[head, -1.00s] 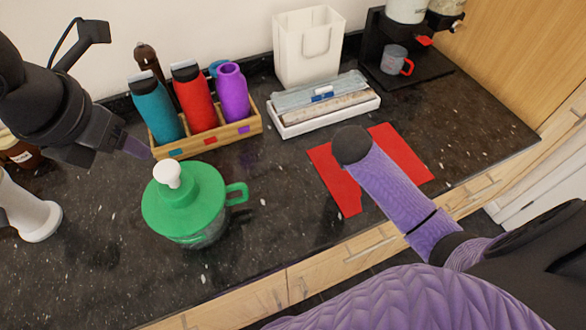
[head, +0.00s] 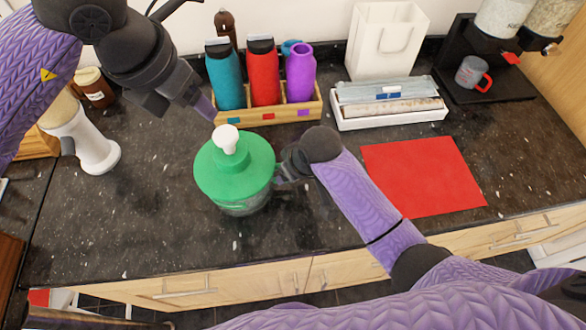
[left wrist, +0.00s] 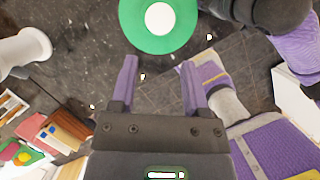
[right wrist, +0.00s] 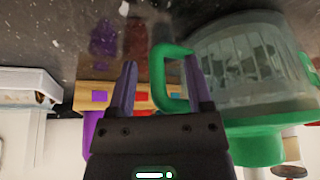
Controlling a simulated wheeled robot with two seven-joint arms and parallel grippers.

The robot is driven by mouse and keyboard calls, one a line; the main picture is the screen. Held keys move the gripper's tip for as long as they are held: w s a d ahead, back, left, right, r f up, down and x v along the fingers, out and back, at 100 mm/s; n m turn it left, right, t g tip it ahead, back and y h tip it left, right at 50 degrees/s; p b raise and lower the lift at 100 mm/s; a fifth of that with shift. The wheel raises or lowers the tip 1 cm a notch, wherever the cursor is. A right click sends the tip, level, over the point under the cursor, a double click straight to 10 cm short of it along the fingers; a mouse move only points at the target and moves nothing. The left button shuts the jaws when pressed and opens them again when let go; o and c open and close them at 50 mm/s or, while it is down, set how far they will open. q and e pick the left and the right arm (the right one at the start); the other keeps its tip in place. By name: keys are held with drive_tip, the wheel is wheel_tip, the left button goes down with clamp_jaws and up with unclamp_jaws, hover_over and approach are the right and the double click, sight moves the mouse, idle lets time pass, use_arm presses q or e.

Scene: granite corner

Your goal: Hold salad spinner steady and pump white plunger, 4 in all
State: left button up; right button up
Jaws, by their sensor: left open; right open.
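The salad spinner (head: 236,180) stands upright on the dark counter, with a green lid, a clear bowl and a white plunger (head: 226,138) raised on top. The plunger also shows in the left wrist view (left wrist: 159,18). My left gripper (head: 208,110) is open and empty, above and just behind the lid at its upper left. My right gripper (right wrist: 160,85) is open at the spinner's right side. In the right wrist view the green handle (right wrist: 168,75) reaches between its fingers, which are not closed on it. In the head view my right forearm and wrist hide the handle.
A wooden caddy (head: 270,116) with several bottles stands close behind the spinner. A white dispenser (head: 92,140) stands to the left. A red mat (head: 425,175) lies at right, before a white tray (head: 390,118). The counter in front of the spinner is clear.

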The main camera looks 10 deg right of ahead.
drive_tip(key=shift+w+f, duration=0.1)
drive_tip(key=shift+f, duration=0.1)
clamp_jaws()
use_arm(q)
clamp_jaws()
idle(1.8)
